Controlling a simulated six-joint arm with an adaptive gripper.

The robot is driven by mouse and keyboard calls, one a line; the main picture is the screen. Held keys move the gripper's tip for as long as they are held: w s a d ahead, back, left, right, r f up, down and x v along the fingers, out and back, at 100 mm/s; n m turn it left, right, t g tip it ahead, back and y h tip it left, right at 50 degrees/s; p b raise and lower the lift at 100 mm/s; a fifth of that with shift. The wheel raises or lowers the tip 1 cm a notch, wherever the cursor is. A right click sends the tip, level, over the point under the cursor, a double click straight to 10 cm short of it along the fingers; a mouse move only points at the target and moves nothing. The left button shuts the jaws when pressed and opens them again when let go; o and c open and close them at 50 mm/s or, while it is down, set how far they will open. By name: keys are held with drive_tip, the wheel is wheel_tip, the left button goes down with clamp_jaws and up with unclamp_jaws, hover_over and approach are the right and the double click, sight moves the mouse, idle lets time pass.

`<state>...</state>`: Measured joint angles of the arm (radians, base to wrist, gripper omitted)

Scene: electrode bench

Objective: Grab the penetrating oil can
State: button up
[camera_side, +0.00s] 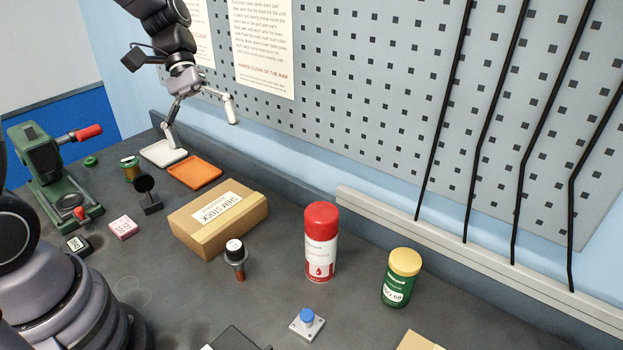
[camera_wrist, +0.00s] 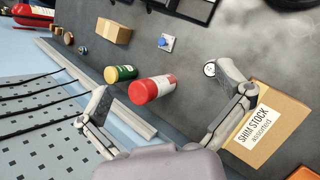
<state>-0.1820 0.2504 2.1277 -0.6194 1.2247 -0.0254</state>
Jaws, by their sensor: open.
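A can with a red cap and a white-and-red label with a drop mark (camera_side: 321,243) stands upright on the bench, right of the cardboard box. It looks like the penetrating oil can; its label text is too small to read. It also shows in the wrist view (camera_wrist: 160,85), in the gap between my fingers but farther off. My gripper (camera_side: 200,128) is open and empty, raised above the trays at the back left, well away from the can. Both fingers are spread wide in the wrist view (camera_wrist: 165,92).
A shim stock box (camera_side: 218,222) lies between the trays and the can. A dark-knobbed part with a white top (camera_side: 236,256) stands left of the can, a blue-button block (camera_side: 307,323) in front, and a green yellow-lidded tin (camera_side: 401,279) to its right. The pegboard wall (camera_side: 375,110) rises behind.

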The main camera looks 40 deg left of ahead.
drive_tip(key=w+f+n+h, duration=0.6)
drive_tip(key=w+f+h, duration=0.15)
drive_tip(key=f, duration=0.45)
drive_tip(key=n+t+h, duration=0.3)
drive_tip(key=n+t, duration=0.1)
drive_tip(key=n, duration=0.3)
approach(336, 242)
drive_tip(key=shift+t, duration=0.4)
drive_tip(key=shift+w+d, duration=0.2)
drive_tip(key=shift+d, duration=3.1)
drive_tip(key=c, duration=1.3)
